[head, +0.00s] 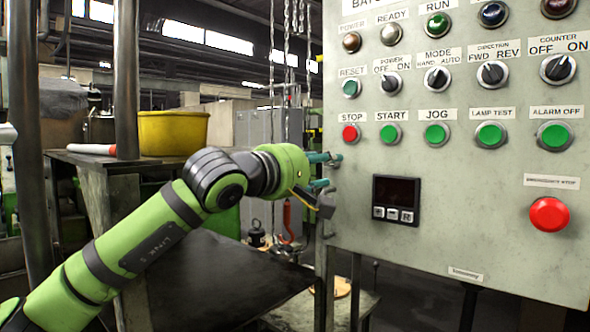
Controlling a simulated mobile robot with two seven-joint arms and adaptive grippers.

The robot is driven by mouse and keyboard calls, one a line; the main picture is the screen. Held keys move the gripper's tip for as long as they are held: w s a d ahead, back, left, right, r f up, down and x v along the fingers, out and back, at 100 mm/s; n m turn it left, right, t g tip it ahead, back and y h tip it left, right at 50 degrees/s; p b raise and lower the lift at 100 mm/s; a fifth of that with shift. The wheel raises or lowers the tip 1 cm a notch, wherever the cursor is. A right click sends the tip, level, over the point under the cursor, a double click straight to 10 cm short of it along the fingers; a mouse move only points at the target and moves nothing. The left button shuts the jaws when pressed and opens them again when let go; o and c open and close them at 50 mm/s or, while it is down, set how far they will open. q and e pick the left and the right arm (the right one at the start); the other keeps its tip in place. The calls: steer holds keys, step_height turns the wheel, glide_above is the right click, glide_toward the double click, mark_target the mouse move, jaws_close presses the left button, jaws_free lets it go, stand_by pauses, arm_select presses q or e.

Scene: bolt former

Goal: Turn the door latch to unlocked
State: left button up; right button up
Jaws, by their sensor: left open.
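My left gripper (322,171) is at the left edge of the grey control panel (470,262). Its two teal fingertips are spread apart, one above the other, and reach up to the panel's edge. A small dark grey block shows just below the fingers at that edge; I cannot tell if it is part of my gripper or of the panel. I cannot make out the door latch clearly; the panel's side face is turned away. My right gripper is not in view.
The panel face carries several labelled knobs, lamps and buttons, a small black display (396,199) and a red emergency button (549,214). A yellow tub (173,132) stands on a bench behind my left arm. Metal posts stand at the left, and chains hang behind the gripper.

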arm_select(q)
steer(key=v, duration=1)
steer(key=shift+d, duration=0.1)
